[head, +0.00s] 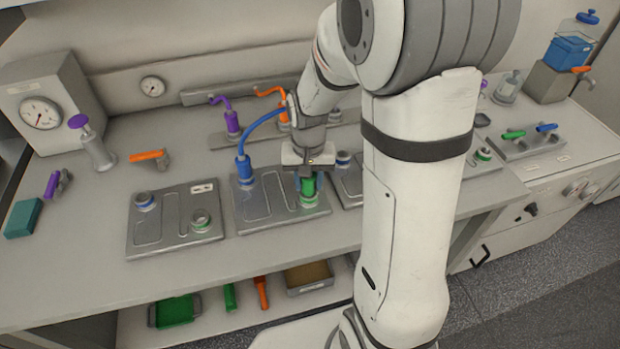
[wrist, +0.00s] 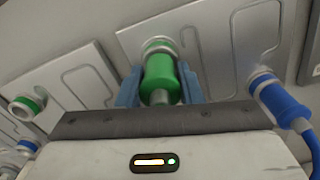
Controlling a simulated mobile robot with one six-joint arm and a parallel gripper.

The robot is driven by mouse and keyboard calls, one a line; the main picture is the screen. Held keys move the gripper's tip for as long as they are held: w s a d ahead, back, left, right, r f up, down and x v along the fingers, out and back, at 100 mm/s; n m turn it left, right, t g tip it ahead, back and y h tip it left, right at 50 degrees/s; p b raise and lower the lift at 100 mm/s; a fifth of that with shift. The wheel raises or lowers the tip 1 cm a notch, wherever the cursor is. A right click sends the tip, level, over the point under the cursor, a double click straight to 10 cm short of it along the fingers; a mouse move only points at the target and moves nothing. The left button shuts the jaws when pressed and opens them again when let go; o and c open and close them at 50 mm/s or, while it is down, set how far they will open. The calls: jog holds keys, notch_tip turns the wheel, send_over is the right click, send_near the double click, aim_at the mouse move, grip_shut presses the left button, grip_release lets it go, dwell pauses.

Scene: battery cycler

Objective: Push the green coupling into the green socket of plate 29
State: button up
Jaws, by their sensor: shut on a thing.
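The green coupling (head: 308,189) stands at the green socket (head: 309,201) on the right of the middle grey plate (head: 250,212). My gripper (head: 307,176) is above the plate and shut on the coupling. In the wrist view the green coupling (wrist: 159,80) sits between my two blue fingers, lined up with the pale, green-ringed socket (wrist: 158,45). Its lower end meets the socket; I cannot tell how deep it sits. A blue coupling with a hose (head: 244,168) stands in the other socket of the same plate. The plate's number is not readable.
A plate (head: 174,235) with empty blue-ringed and green-ringed sockets lies to the left. Another plate (head: 349,187) lies to the right, partly behind my arm. Purple (head: 232,120) and orange couplings with hoses stand behind. The front left bench is clear.

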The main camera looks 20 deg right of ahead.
jog(key=shift+f, duration=0.25)
jog(key=o, duration=1.3)
jog(key=shift+o, duration=0.3)
jog(key=o, duration=0.3)
jog(key=shift+r, duration=0.1)
notch_tip(320, 180, up, 8)
jog(key=shift+f+b, duration=0.15)
jog(key=shift+b, duration=0.15)
